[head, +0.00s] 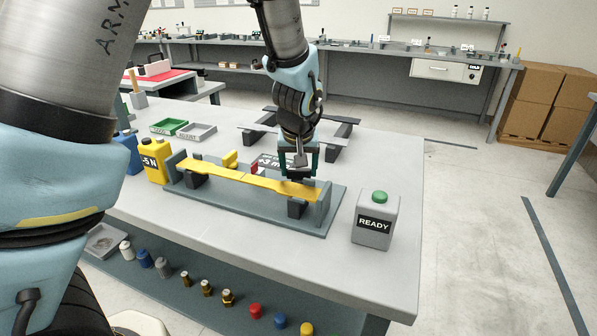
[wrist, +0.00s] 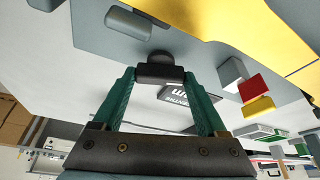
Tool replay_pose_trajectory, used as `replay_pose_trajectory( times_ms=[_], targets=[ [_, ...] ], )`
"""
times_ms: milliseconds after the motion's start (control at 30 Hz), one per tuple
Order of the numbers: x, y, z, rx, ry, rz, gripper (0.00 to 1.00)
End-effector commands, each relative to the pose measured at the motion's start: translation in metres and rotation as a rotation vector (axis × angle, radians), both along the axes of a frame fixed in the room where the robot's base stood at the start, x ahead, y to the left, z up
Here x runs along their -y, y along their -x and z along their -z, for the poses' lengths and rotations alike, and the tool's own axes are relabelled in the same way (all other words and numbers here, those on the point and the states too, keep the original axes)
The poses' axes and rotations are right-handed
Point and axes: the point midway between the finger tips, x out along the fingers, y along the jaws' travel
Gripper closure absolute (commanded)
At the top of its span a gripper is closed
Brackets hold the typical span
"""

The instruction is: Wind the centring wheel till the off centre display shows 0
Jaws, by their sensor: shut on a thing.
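The centring wheel is a small dark knob (wrist: 160,73) between my fingertips in the wrist view. My gripper (head: 299,172) has teal fingers and is shut on the wheel, above the right half of the fixture. It also shows in the wrist view (wrist: 160,76). The off centre display (head: 270,161) is a dark panel with white text behind the yellow strip, partly hidden by my gripper; it seems to read +3 mm. In the wrist view the display (wrist: 190,93) is upside down and partly covered. The fixture's grey base plate (head: 335,205) lies on the bench.
A yellow strip (head: 235,177) spans the fixture. A grey READY box (head: 375,225) with a green button stands right. A yellow container (head: 154,163) stands left, near green (head: 169,127) and grey (head: 197,132) trays. A dark frame (head: 345,135) lies behind.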

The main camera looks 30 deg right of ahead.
Motion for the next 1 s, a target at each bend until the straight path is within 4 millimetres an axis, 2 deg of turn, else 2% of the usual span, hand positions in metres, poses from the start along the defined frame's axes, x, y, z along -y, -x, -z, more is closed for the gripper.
replay_pose_trajectory(
  times_ms=[600, 1000],
  targets=[
    [0.0043, 0.0014, -0.0034, 0.003, -0.003, -0.560, 0.81],
    [0.0055, 0.0005, -0.0020, 0.001, 0.000, -0.807, 0.81]
  ],
)
